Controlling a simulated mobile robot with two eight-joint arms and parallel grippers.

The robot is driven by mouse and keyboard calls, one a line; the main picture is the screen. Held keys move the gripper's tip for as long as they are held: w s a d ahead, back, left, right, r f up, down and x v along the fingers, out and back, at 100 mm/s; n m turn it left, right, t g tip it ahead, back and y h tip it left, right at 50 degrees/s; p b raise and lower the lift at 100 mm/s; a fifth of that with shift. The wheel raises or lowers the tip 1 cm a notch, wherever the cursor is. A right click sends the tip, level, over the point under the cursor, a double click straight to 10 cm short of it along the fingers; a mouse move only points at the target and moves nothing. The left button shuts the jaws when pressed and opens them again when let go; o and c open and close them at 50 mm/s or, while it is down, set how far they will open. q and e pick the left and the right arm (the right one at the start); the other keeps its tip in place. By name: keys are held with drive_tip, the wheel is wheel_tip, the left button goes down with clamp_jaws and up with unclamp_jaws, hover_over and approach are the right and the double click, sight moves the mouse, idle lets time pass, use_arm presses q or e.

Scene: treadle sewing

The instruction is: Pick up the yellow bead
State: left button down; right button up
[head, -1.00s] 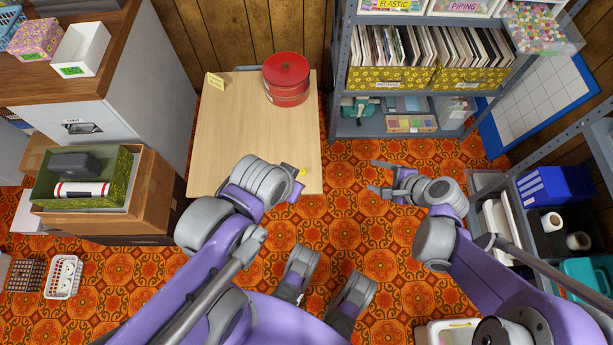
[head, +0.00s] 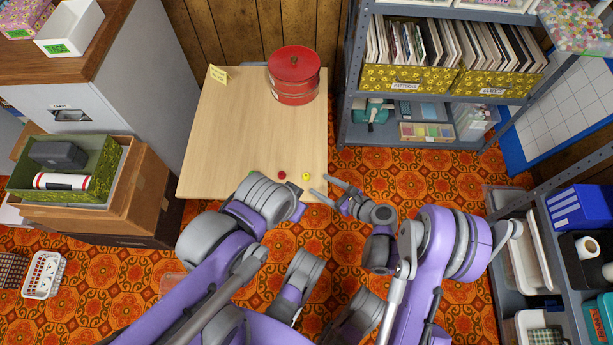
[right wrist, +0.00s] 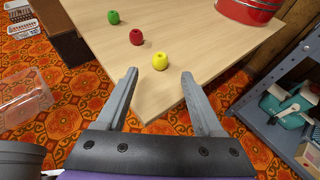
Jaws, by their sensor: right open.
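The yellow bead (head: 306,176) lies on the light wooden table (head: 245,135) near its front right corner, beside a red bead (head: 282,175). In the right wrist view the yellow bead (right wrist: 160,61) is beyond the fingertips, centred between them, with the red bead (right wrist: 136,37) and a green bead (right wrist: 113,17) in a line to its upper left. My right gripper (head: 319,186) is open and empty at the table's front right corner, close to the yellow bead but apart from it. My left arm reaches to the front edge; its gripper's fingers are hidden.
A box with a green tray (head: 62,200) is at the left. Patterned floor is open to the right.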

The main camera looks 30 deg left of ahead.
sight(309, 178)
drive_tip(key=b+x, duration=0.1)
drive_tip(key=x, duration=0.5)
drive_tip(key=shift+b, duration=0.4)
clamp_jaws()
